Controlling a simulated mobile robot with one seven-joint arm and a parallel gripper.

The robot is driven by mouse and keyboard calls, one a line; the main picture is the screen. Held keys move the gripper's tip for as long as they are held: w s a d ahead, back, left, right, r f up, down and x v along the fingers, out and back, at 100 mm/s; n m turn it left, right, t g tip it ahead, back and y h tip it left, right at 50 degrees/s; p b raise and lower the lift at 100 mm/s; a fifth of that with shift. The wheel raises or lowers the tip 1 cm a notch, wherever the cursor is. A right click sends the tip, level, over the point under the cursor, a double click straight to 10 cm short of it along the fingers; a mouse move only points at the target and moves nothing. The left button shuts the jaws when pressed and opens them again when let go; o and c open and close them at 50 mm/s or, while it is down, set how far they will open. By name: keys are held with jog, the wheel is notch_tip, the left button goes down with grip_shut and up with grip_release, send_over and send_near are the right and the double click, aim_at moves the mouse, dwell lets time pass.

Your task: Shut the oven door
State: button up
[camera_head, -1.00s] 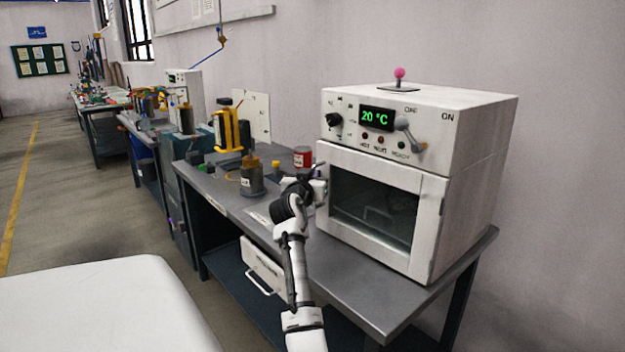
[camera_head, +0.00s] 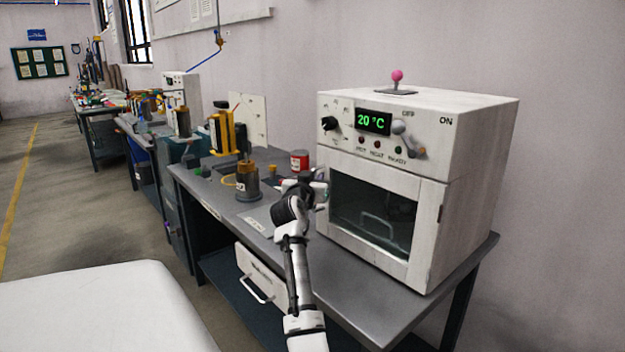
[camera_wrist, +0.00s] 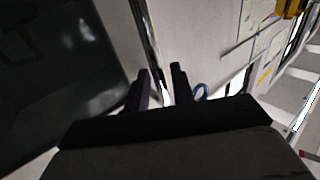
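The white oven (camera_head: 470,150) stands on the right end of the grey workbench. Its door (camera_head: 428,235), with a dark glass window (camera_head: 372,215), looks flush or nearly flush with the front; I cannot tell if it is fully shut. My gripper (camera_head: 319,188) is at the door's left edge in the head view, its fingers small and partly hidden by the wrist. The dark glass (camera_wrist: 60,60) fills the left side. Contact is unclear.
The workbench (camera_head: 345,290) has a red can (camera_head: 300,160), a brown-topped container (camera_head: 247,182) and a yellow-and-black device (camera_head: 222,133) left of the oven. A white drawer (camera_head: 262,275) is below the bench top. The floor aisle at left is clear.

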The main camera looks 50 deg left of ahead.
jog(key=shift+s+d, duration=0.1)
jog(key=shift+s, duration=0.1)
jog(key=b+v, duration=0.2)
jog(key=v, duration=1.1)
jog(key=shift+s+d, duration=0.15)
jog(key=shift+s, duration=0.05)
